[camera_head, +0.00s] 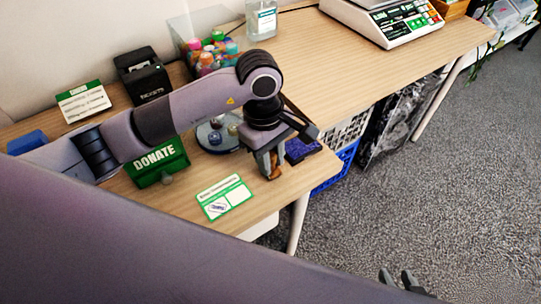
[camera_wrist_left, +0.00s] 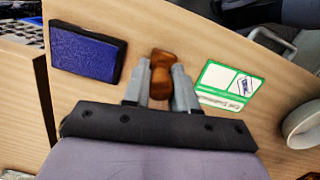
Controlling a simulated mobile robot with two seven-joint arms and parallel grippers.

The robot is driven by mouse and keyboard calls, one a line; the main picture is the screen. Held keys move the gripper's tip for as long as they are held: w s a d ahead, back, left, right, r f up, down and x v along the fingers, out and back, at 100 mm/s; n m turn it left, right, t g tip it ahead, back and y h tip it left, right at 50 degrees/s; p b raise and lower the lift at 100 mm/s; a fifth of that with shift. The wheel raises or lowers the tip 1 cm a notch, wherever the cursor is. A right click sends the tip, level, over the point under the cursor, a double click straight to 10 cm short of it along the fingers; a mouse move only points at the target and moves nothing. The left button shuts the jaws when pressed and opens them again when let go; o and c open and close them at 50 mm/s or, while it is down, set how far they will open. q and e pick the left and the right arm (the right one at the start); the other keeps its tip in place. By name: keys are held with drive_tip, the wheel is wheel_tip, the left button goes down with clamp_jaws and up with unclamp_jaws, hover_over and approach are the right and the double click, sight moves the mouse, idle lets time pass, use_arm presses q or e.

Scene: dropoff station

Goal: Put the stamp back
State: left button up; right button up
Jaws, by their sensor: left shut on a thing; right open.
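My left gripper (camera_head: 268,165) is over the table near its front edge. In the left wrist view its fingers (camera_wrist_left: 160,85) are shut on a brown wooden stamp (camera_wrist_left: 161,60). The stamp also shows below the fingers in the head view (camera_head: 275,171). A dark blue ink pad (camera_head: 301,149) lies just right of the gripper, and left of the stamp in the wrist view (camera_wrist_left: 84,52). A green and white card (camera_head: 225,196) lies left of the gripper and is on the right in the wrist view (camera_wrist_left: 229,84). My right gripper (camera_head: 402,281) is open and empty above the floor.
A green DONATE box (camera_head: 157,167) stands left of the gripper. Behind my left arm are a black printer (camera_head: 142,75), a green and white sign (camera_head: 84,101) and a clear bin of bottles (camera_head: 184,25). A scale (camera_head: 388,19) stands at the back right. The table's right half is mostly clear.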

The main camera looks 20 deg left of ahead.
use_arm(q)
drive_tip(key=shift+f, duration=0.25)
drive_tip(key=o, duration=0.8)
drive_tip(key=shift+r, duration=0.1)
drive_tip(key=shift+o, duration=0.2)
drive_tip(key=shift+r, duration=0.1)
drive_tip(key=shift+r, duration=0.2)
wheel_tip(320, 180, up, 12)
drive_tip(key=a, duration=0.1)
drive_tip(key=shift+w+a+f, duration=0.15)
drive_tip(key=shift+w+a, duration=0.05)
drive_tip(key=shift+w, duration=0.15)
